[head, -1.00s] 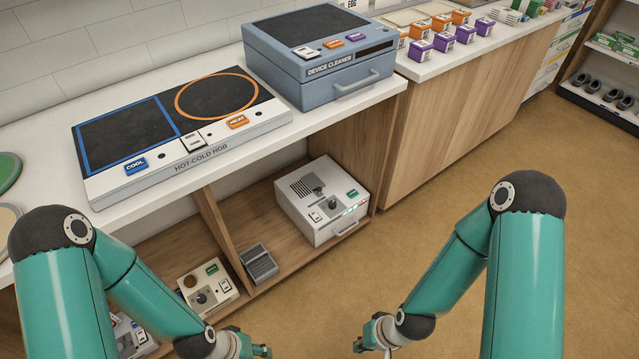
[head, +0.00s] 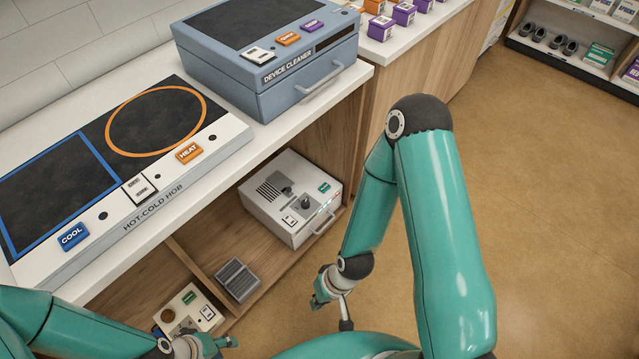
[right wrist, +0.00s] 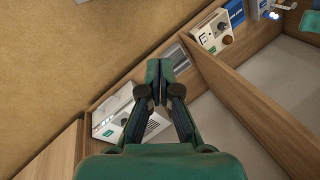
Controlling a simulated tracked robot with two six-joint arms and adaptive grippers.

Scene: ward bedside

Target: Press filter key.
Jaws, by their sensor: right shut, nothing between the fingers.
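No key's label reads as "filter" in these views. A white machine (head: 290,200) sits on the low shelf, with a green key (head: 324,188), a dark knob and a small white switch; its lettering is too small to read. It also shows in the right wrist view (right wrist: 128,122), partly behind my gripper. My right gripper (head: 318,300) is in front of the shelf, to the lower right of this machine and apart from it. In the right wrist view its fingers (right wrist: 159,68) are together and empty. My left gripper (head: 217,344) is at the bottom edge, too small to judge.
A grey ribbed block (head: 237,281) and a smaller white device (head: 188,311) share the low shelf. Above, the counter holds the hot-cold hob (head: 150,215) and the blue device cleaner (head: 270,85). A wooden divider splits the shelf. Open floor (head: 540,200) lies to the right.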

